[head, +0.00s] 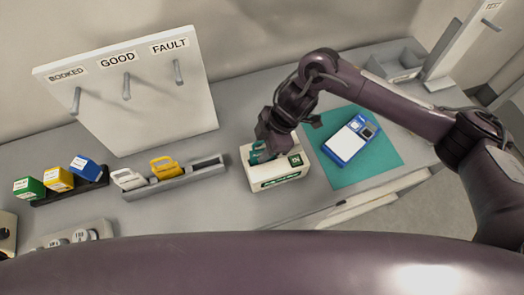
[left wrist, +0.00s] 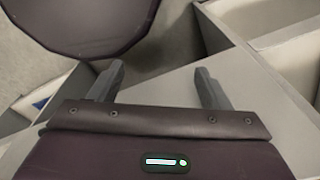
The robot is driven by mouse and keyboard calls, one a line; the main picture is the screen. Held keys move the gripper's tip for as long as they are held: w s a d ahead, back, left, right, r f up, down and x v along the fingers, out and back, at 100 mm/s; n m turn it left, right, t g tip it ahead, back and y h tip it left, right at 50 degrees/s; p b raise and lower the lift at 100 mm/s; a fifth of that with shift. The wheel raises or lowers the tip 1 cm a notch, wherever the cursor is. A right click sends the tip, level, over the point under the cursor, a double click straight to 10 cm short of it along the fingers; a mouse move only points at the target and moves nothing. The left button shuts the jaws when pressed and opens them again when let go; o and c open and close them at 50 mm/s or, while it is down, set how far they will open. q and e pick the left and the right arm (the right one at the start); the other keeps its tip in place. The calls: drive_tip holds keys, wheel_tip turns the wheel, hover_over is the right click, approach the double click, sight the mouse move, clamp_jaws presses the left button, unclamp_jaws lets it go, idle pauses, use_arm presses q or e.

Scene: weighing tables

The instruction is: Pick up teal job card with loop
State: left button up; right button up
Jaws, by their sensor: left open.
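A small teal piece (head: 258,152), which looks like part of the teal job card, shows at the top left of a white and green box (head: 276,180). My right gripper (head: 262,155) reaches down over that box, right at the teal piece. Its fingers are mostly hidden behind its own wrist, so I cannot tell whether it holds the piece. No loop on the teal piece is clear. My left gripper (left wrist: 160,72) is open and empty in the left wrist view.
A grey rack (head: 180,182) holds a white and a yellow looped piece; its right end looks empty. A hook board (head: 130,90) labelled BOOKED, GOOD and FAULT stands behind. A blue and white device (head: 351,140) lies on a teal mat (head: 374,172). Several coloured boxes (head: 58,180) stand left.

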drive_tip(key=shift+f, duration=0.25)
drive_tip(key=c, duration=0.7)
clamp_jaws()
drive_tip(key=shift+r, duration=0.1)
